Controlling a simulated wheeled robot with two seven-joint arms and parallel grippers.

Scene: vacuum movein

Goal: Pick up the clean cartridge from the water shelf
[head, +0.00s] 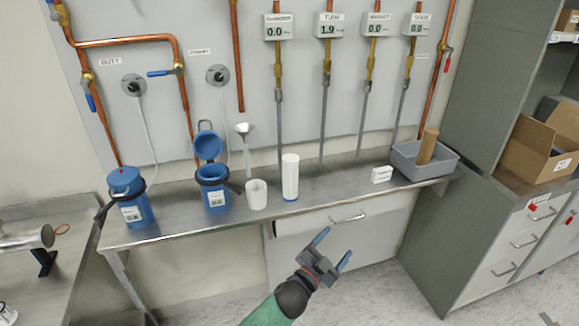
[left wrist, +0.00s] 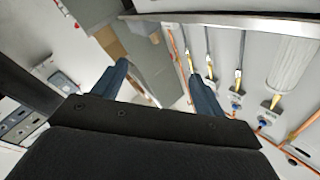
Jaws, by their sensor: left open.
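A white upright cylinder with a blue base ring, which looks like the clean cartridge (head: 290,174), stands on the steel water shelf (head: 330,185). A ribbed white cylinder, likely the same cartridge (left wrist: 294,68), shows at the upper right of the left wrist view. My left gripper (head: 333,248) is open and empty, in front of and below the shelf edge, to the right of the cartridge and apart from it. Its two blue fingers (left wrist: 160,87) are spread in the left wrist view.
A white cup (head: 257,194), an open blue housing (head: 214,193) and a closed blue housing (head: 131,205) stand left of the cartridge. A small white box (head: 382,174) and a grey tub (head: 425,165) stand to its right. Copper pipes and gauges line the wall behind.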

